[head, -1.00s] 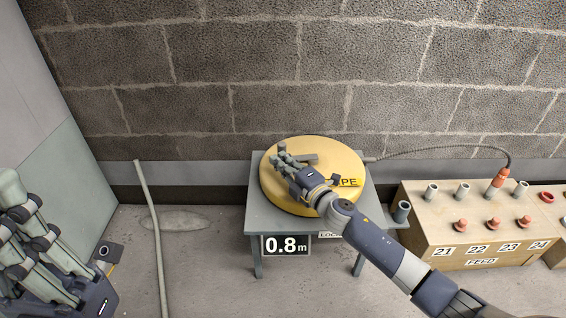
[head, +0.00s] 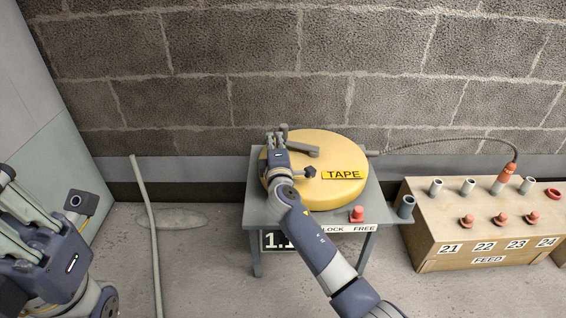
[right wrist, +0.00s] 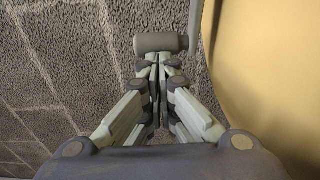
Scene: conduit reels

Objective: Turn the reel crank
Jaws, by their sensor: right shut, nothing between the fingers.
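The yellow reel (head: 340,145), labelled TAPE, lies flat on a grey table. Its grey crank arm (head: 304,149) runs from the middle of the reel toward the upper left. My right gripper (head: 275,139) is at the crank's outer end, over the reel's left edge. In the right wrist view its fingers (right wrist: 160,62) are together and empty, and the grey cylindrical crank handle (right wrist: 160,42) lies right at their tips. I cannot tell whether they touch it. My left gripper (head: 12,190) is at the left edge, partly cut off, away from the reel.
The table (head: 257,212) carries a red knob (head: 357,214) by a LOCK FREE label. A counter sign (head: 272,241), partly hidden by my arm, reads about 1.1. A wooden FEED box (head: 437,235) with tubes and red knobs stands right.

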